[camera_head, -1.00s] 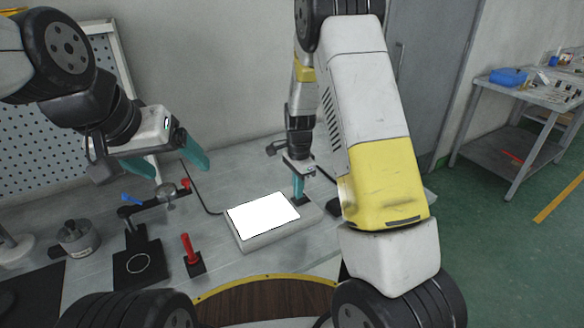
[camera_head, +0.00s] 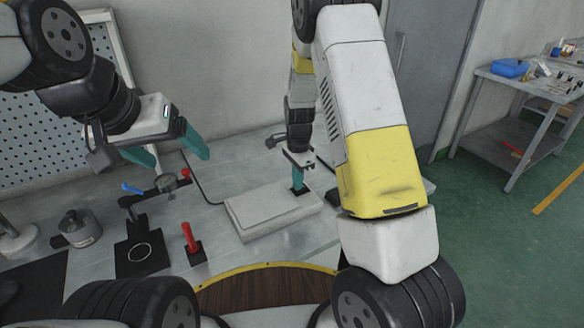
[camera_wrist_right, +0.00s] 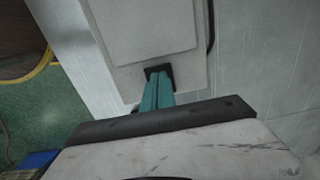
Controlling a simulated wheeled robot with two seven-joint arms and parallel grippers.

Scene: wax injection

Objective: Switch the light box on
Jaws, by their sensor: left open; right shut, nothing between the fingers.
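The light box (camera_head: 262,212) is a flat pale box on the workbench, and its top panel is dark grey-white, not glowing. It also shows in the right wrist view (camera_wrist_right: 150,30). My right gripper (camera_head: 298,188) is shut and empty, with its teal fingertips down at the small black switch at the box's right end. The switch (camera_wrist_right: 165,70) shows in the right wrist view, with the fingertips (camera_wrist_right: 158,88) at it; they seem to touch it. My left gripper (camera_head: 172,152) is open and empty, in the air at the left above the bench.
A black clamp stand with a blue handle (camera_head: 132,188), a red-handled tool (camera_head: 190,240) and a metal pot (camera_head: 78,228) stand left of the box. A pegboard (camera_head: 50,110) is behind them. A side table (camera_head: 520,90) stands at the far right.

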